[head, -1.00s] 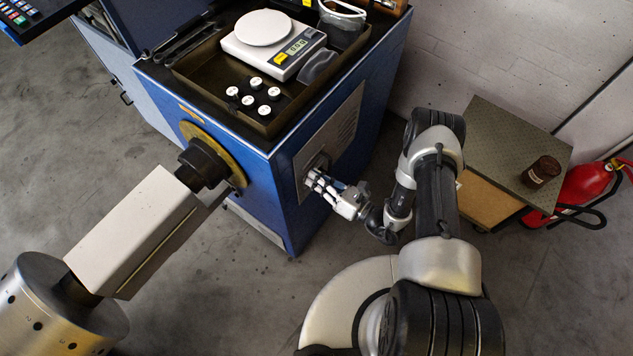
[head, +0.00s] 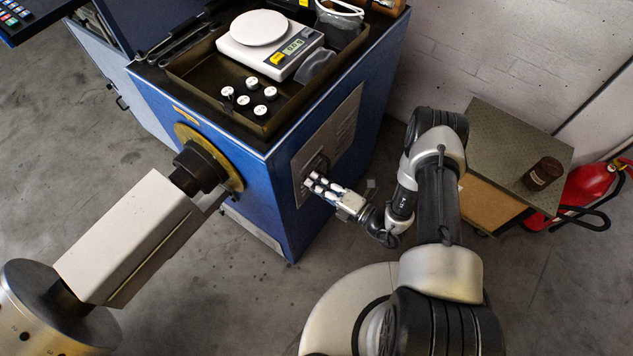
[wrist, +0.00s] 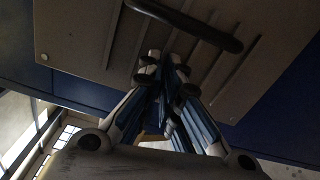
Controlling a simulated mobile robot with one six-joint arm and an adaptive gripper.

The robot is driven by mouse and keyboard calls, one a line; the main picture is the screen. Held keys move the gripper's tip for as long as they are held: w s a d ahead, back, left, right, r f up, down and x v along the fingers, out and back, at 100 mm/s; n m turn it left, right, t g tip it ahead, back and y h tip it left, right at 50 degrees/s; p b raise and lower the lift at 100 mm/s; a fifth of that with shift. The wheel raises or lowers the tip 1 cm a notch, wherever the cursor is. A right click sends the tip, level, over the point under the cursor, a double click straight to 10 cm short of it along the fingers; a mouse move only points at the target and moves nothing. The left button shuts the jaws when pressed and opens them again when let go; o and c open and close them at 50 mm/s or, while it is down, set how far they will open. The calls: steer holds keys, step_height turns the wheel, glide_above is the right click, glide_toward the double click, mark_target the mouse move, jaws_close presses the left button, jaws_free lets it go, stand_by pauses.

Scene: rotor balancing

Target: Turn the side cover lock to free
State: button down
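The side cover is a grey panel (head: 343,128) on the side of the blue machine cabinet (head: 285,222). My gripper (head: 311,176) is at the lower near part of this cover, with its fingers pointing at a dark recessed spot there. In the wrist view the fingers of my gripper (wrist: 164,58) run close together towards the tips, in front of the cover (wrist: 85,45). A dark bar-shaped handle (wrist: 185,22) crosses the cover just beyond the tips. The lock is not clearly visible, and I cannot tell whether anything is between the fingertips.
A rotor shaft with a pale square block (head: 125,235) extends from the cabinet's front at left. A tray (head: 180,92) on top holds a scale (head: 270,45) and several small weights. A side table (head: 500,150) with a brown jar and a red extinguisher (head: 585,190) stand at right.

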steer(key=shift+f+m, duration=0.1)
steer(key=shift+m, duration=0.7)
steer(key=c, duration=1.8)
jaws_free()
steer(key=v, duration=1.2)
